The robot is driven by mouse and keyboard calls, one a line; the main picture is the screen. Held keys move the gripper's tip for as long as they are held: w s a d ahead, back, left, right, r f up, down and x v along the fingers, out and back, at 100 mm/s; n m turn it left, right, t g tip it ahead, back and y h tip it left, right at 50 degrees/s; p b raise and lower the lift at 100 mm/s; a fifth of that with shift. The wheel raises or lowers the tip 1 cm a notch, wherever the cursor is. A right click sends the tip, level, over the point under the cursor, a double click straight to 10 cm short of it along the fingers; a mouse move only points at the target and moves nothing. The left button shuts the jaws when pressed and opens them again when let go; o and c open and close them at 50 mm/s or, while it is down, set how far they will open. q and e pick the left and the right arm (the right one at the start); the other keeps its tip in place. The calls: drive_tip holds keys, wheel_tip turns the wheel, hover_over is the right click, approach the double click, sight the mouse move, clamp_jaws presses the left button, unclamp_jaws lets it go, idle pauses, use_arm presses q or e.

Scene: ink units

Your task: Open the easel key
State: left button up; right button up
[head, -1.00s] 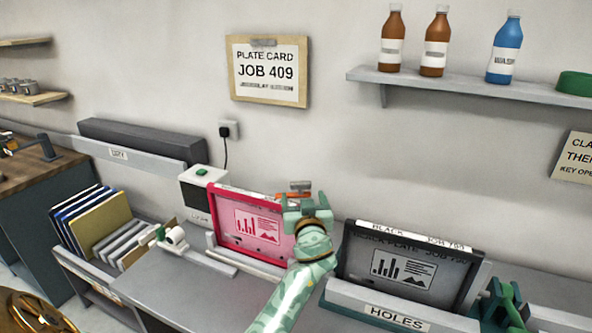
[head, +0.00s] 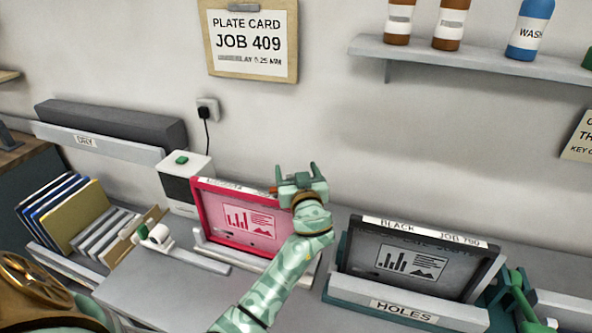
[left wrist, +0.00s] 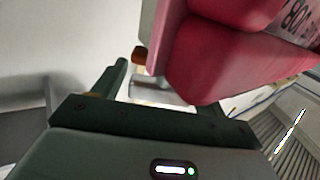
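A pink-framed plate (head: 222,207) leans upright on a grey easel ledge (head: 228,262). A small orange part (head: 272,189), perhaps the easel key, shows at the frame's upper right corner, partly hidden by my gripper. An orange end (left wrist: 139,56) also shows in the left wrist view, beside the pink frame (left wrist: 215,55). My left gripper (head: 297,171) is beside that corner, its fingers pointing up and apart, with nothing seen between them. In the left wrist view one dark green finger (left wrist: 117,78) stands clear of the orange end. My right gripper is not in view.
A black plate (head: 415,262) stands in a holder marked HOLES (head: 403,309) at right. A white box with a green button (head: 182,180) is behind the pink plate. A rack of folders (head: 75,225) is at left. A bottle shelf (head: 450,62) hangs above.

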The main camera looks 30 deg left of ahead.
use_arm(q)
drive_tip(key=c, duration=1.2)
drive_tip(key=shift+o, duration=0.3)
drive_tip(key=shift+m+t+h, duration=0.8)
drive_tip(key=shift+h, duration=0.2)
drive_tip(key=shift+w+d+m+t+h+p, duration=0.1)
drive_tip(key=shift+m+t+h+p, duration=0.4)
drive_tip(key=shift+m+h, duration=0.3)
drive_tip(key=shift+w+d+r+m+t+h+p, duration=0.1)
drive_tip(key=shift+m+t+h+p, duration=0.3)
drive_tip(key=shift+h, duration=0.4)
drive_tip(key=shift+d+m+t+h+p, duration=0.1)
drive_tip(key=shift+m+t+h+p, duration=0.1)
drive_tip(key=shift+m+h+p, duration=0.45)
drive_tip(key=shift+m+h, duration=0.25)
drive_tip(key=shift+h, duration=0.5)
drive_tip(key=shift+d, duration=0.1)
